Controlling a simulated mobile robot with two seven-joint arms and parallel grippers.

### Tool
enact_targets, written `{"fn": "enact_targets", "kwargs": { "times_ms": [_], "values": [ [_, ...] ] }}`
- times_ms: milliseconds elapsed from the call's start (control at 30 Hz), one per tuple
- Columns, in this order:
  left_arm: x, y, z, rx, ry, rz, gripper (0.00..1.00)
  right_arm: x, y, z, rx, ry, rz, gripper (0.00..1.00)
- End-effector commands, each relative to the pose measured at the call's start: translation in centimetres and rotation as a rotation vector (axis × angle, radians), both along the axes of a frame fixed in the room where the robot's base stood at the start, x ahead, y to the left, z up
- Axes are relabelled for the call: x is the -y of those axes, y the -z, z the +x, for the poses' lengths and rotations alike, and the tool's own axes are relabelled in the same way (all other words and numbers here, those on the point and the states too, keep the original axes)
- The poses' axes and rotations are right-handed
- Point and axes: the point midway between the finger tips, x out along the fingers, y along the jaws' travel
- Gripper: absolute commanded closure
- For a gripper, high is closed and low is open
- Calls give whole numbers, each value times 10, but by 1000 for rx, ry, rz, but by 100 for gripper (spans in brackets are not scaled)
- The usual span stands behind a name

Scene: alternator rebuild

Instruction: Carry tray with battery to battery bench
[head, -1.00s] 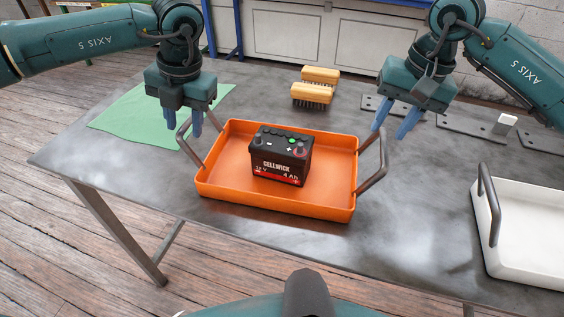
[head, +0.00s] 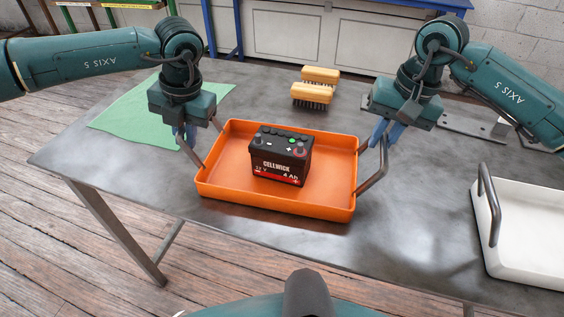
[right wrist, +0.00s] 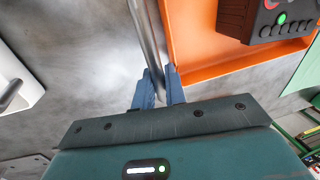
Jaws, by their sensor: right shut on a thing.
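The orange tray (head: 290,208) stands on the grey metal table with a raised handle at each end. The black and red battery (head: 278,160) sits upright inside it; its corner also shows in the right wrist view (right wrist: 262,22). My right gripper (head: 382,135) is shut on the tray's right handle (head: 374,178); the right wrist view shows the handle bar (right wrist: 145,32) between the blue fingers. My left gripper (head: 187,136) is at the tray's left handle (head: 193,154), its fingers partly hidden by its own body, so its grip is unclear.
A white tray (head: 528,255) with a handle stands on the right of the table. Two brushes (head: 312,92) and a green cloth (head: 135,118) lie farther back. Dark flat plates (head: 480,125) lie behind my right arm. A blue-framed bench (head: 350,40) stands beyond the table.

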Motion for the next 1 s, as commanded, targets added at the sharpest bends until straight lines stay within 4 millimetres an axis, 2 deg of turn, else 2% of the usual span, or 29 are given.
{"fn": "enact_targets", "kwargs": {
  "times_ms": [133,667,1000],
  "values": [
    [0,0,0,0,-1,1,100,0,0,0,0,0,0,100],
    [0,-4,1,5,-1,0,100,0,-4,1,6,0,3,100],
    [0,-23,1,6,-2,0,100,0,-23,1,5,1,2,100]
  ]
}}
